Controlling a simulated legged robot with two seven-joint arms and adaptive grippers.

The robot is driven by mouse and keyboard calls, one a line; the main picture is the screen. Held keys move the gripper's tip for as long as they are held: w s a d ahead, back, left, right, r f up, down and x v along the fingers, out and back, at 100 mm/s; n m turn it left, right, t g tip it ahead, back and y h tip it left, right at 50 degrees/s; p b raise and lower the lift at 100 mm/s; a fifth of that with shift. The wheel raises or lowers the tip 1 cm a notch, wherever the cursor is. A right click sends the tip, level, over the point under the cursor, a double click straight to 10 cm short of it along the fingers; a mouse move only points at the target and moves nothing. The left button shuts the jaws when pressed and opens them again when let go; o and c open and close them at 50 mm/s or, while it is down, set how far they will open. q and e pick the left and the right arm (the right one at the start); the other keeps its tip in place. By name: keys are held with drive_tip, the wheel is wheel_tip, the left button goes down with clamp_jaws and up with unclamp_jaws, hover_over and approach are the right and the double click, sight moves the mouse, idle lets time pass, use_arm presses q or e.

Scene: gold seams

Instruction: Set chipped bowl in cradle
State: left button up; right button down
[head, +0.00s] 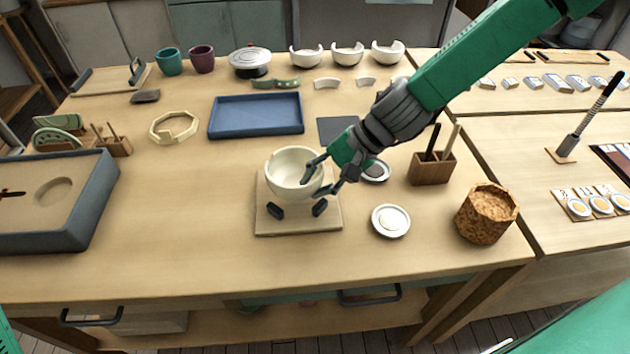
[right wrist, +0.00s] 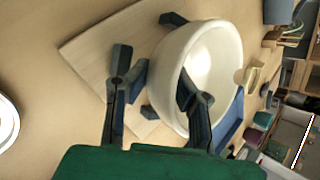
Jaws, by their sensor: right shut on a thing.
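A cream bowl (head: 287,178) is upright over the cradle (head: 265,228), a pale square board with dark upright pads. Two pads show in front of the bowl in the head view. My right gripper (head: 322,178) is shut on the bowl's right wall. In the right wrist view one finger of my right gripper (right wrist: 158,90) is inside the bowl (right wrist: 168,75) and the other is outside, over the cradle (right wrist: 85,50). I cannot tell whether the bowl's base touches the board. The chip is not clear. My left gripper is out of view.
White dishes (head: 391,221) and a cork-like pot (head: 487,213) stand right of the cradle, near a wooden tool holder (head: 431,171). A blue tray (head: 256,116) lies behind. Several broken-rimmed bowls (head: 347,55) stand at the back.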

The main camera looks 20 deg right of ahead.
drive_tip(key=shift+s+f+b, duration=0.1)
drive_tip(key=shift+f+b, duration=0.3)
drive_tip(key=shift+f, duration=0.25)
idle(0.8)
drive_tip(key=c, duration=1.3)
unclamp_jaws()
drive_tip(key=shift+c, duration=0.2)
drive_tip(key=shift+a, duration=0.15)
drive_tip(key=shift+d, duration=0.2)
drive_tip(key=o, duration=0.6)
drive_tip(key=shift+a, duration=0.1)
drive_tip(key=shift+o, duration=0.2)
drive_tip(key=shift+r, duration=0.2)
drive_tip(key=shift+r+p, duration=2.8)
drive_tip(key=shift+r, duration=0.1)
